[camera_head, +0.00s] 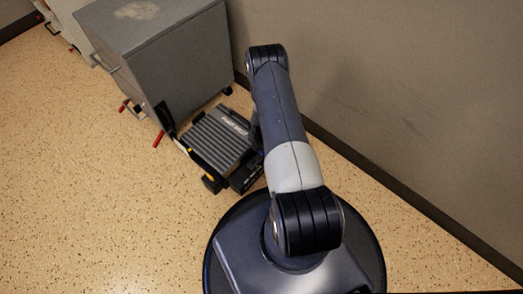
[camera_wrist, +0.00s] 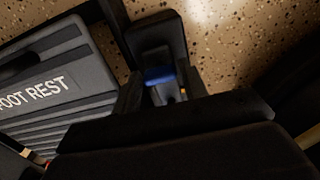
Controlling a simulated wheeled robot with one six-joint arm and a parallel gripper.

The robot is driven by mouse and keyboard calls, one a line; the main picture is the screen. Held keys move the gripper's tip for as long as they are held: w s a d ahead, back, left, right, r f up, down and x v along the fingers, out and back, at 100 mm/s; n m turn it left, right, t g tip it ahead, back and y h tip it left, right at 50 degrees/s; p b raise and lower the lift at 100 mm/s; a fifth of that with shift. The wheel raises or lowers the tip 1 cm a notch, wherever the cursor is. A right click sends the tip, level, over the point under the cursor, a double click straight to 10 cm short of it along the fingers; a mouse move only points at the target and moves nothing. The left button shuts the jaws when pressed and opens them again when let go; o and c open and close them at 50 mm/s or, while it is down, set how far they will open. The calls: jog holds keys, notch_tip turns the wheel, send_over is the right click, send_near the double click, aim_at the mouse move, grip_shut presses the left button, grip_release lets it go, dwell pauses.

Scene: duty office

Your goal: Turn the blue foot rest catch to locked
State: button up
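The foot rest (camera_head: 215,141) is a grey ridged platform with a black frame, on the floor left of my arm. In the wrist view its ridged top, lettered "FOOT REST" (camera_wrist: 75,72), fills the left side. The blue catch (camera_wrist: 158,74) shows as a small blue piece by a black part at the foot rest's edge. My gripper (camera_wrist: 160,90) has its two dark fingers on either side of the blue catch, apart from each other. I cannot tell whether they press on it. The catch and my fingertips are hidden in the head view.
A grey cabinet (camera_head: 165,65) with red-tipped parts at its base stands just behind the foot rest. A wall (camera_head: 390,110) with a dark skirting runs along the right. The speckled floor (camera_head: 80,190) at the left is clear.

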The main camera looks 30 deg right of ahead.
jog(key=c, duration=0.6)
jog(key=shift+m+b, duration=0.3)
jog(key=m+b, duration=0.2)
jog(key=shift+f+m, duration=0.15)
jog(key=shift+m, duration=0.15)
jog(key=m+b, duration=0.2)
jog(key=m, duration=0.1)
jog(key=shift+m, duration=0.3)
jog(key=m+b, duration=0.2)
jog(key=m, duration=0.3)
jog(key=m+b, duration=0.2)
jog(key=m, duration=0.4)
